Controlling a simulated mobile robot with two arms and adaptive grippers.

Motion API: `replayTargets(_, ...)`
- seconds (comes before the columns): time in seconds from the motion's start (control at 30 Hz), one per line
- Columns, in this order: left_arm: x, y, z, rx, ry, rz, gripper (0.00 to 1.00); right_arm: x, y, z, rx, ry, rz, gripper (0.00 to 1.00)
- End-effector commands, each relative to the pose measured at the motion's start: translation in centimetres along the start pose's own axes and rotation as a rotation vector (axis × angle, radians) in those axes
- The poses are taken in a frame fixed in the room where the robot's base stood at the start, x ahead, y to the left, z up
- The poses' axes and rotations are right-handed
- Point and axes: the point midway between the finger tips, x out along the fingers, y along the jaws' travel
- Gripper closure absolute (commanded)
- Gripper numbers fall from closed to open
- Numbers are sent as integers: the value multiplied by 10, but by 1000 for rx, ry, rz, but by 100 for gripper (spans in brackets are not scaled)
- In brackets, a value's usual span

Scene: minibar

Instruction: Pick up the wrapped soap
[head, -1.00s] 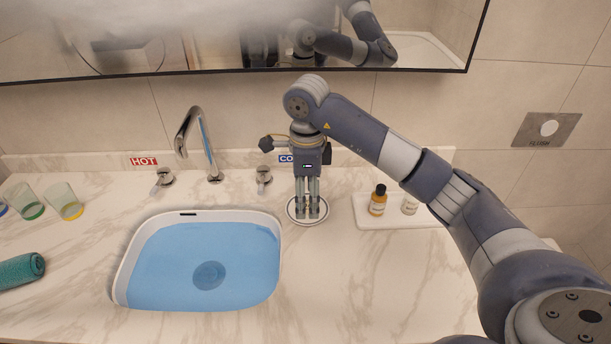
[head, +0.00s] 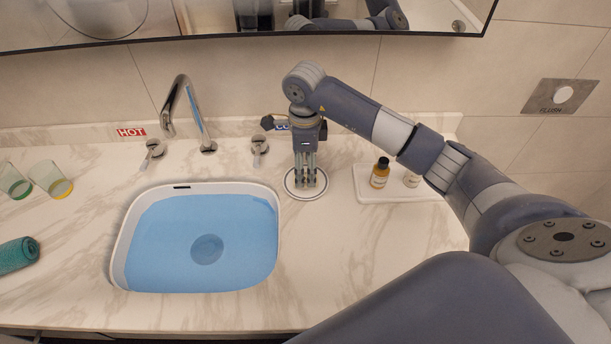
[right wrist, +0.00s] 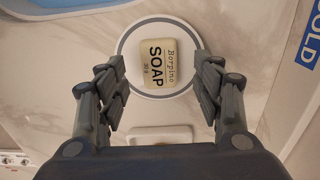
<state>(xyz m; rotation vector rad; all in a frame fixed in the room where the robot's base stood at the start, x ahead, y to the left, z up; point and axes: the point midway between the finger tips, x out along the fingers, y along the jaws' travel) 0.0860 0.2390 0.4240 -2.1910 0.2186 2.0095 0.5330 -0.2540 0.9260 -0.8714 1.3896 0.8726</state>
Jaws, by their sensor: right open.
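The wrapped soap (right wrist: 158,66) is a cream bar with "SOAP" printed on it. In the right wrist view it lies on a round white dish (right wrist: 128,42) with a grey ring. The dish also shows in the head view (head: 290,189), where my right gripper hides most or all of the soap. My right gripper (head: 306,184) points down over the dish. In the right wrist view the right gripper (right wrist: 161,68) is open, with one finger on each side of the soap and a gap to both. I cannot tell whether its tips are down at the bar's height. My left gripper is not in view.
A water-filled basin (head: 120,258) lies left of the dish. Taps (head: 259,148) and a spout (head: 172,105) stand behind. A tray (head: 372,196) with small bottles (head: 380,172) is to the right. Glasses (head: 55,182) and a rolled teal towel (head: 18,254) are far left.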

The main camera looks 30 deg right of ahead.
Motion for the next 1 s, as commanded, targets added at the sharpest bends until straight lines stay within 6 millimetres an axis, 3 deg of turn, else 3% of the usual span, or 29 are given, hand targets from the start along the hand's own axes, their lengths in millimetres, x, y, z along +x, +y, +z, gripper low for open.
replayTargets(0.03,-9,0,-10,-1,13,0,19,5,2,-2,2,1,6,39)
replayTargets(0.17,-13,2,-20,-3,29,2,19,24,2,-2,2,1,4,39)
replayTargets(0.5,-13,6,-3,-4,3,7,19,33,0,-2,0,0,0,39)
replayTargets(0.7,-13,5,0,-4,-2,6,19,33,0,-2,0,0,0,81)
replayTargets(1.0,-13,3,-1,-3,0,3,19,33,0,-2,0,0,0,81)
